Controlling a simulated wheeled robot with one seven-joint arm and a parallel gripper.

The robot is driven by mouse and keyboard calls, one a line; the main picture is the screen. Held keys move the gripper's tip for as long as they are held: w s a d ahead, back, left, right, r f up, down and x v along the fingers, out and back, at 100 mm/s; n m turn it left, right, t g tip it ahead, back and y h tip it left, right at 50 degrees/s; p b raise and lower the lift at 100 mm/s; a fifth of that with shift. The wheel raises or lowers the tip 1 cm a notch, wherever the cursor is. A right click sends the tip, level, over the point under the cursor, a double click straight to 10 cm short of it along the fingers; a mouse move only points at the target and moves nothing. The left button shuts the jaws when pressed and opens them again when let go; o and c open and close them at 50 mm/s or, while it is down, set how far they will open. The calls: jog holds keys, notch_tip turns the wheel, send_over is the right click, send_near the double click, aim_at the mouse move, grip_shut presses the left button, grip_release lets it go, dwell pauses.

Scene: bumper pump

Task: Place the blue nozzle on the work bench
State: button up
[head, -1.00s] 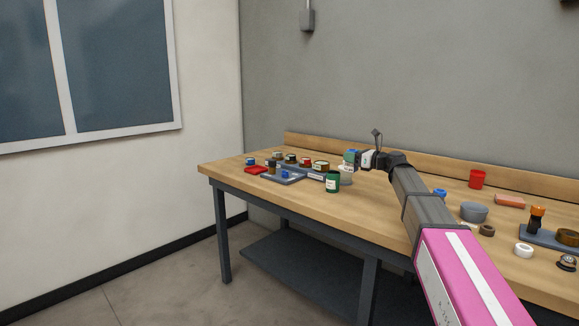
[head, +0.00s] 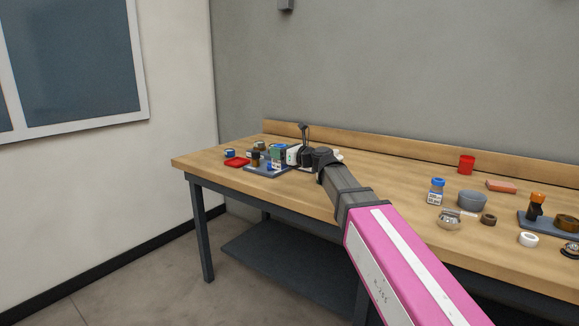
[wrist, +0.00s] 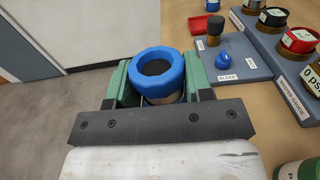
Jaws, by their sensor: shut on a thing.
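My gripper (wrist: 155,85) is shut on a round part with a blue ring-shaped top (wrist: 157,68), a dark centre and a pale lower body, probably the blue nozzle. Its green jaw pads are on either side of the part. The bench also shows in the wrist view (wrist: 185,22).
A green cup (wrist: 292,170) stands close by.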

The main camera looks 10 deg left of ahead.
jog(key=shift+w+d+f, duration=0.2)
jog(key=shift+w+f, duration=1.95)
jog(key=shift+f, duration=0.15)
jog(key=shift+w+d+f, duration=0.2)
jog(key=shift+w+f, duration=1.95)
jog(key=shift+f, duration=0.15)
jog(key=shift+f, duration=0.1)
jog(key=o, duration=1.1)
jog(key=shift+c, duration=0.2)
jog(key=v, duration=1.2)
